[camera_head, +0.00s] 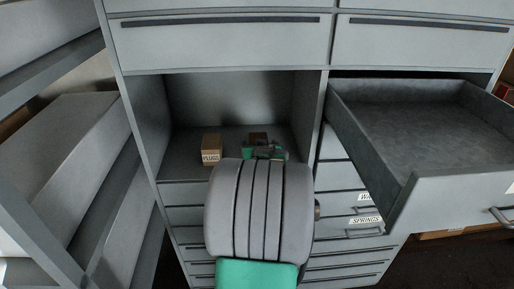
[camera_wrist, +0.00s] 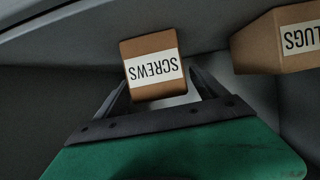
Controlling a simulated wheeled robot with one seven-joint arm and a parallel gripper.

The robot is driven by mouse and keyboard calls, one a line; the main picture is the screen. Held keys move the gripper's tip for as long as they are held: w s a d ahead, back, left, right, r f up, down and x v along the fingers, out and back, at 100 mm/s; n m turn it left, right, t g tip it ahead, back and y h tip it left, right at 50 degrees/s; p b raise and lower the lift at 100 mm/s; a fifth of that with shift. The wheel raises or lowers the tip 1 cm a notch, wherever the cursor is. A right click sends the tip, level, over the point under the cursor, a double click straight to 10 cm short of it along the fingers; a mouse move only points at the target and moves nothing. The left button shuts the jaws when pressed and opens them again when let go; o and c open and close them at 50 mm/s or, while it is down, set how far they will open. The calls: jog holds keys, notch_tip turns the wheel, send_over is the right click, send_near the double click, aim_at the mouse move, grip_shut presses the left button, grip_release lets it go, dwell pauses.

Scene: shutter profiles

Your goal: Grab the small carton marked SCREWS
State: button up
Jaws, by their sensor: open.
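The small carton marked SCREWS (camera_wrist: 148,50) is brown with a white label, upside down in the wrist view. There it stands just beyond and partly between the fingers of my gripper (camera_wrist: 163,88). My gripper is open; I cannot tell whether a finger touches the carton. In the head view only a small brown part of a carton (camera_head: 258,137) shows behind my gripper (camera_head: 262,150) in the open cabinet bay. My own arm hides much of the gripper and the bay's front there.
A carton marked PLUGS (camera_head: 211,149) stands to the left in the same bay; it also shows at the right of the wrist view (camera_wrist: 280,42). An empty drawer (camera_head: 420,125) is pulled out at the right. The bay's side walls are close by.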

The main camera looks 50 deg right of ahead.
jog(key=shift+x, duration=0.8)
jog(key=c, duration=1.6)
jog(key=shift+r, duration=0.1)
jog(key=shift+c, duration=0.7)
jog(key=shift+r, duration=0.1)
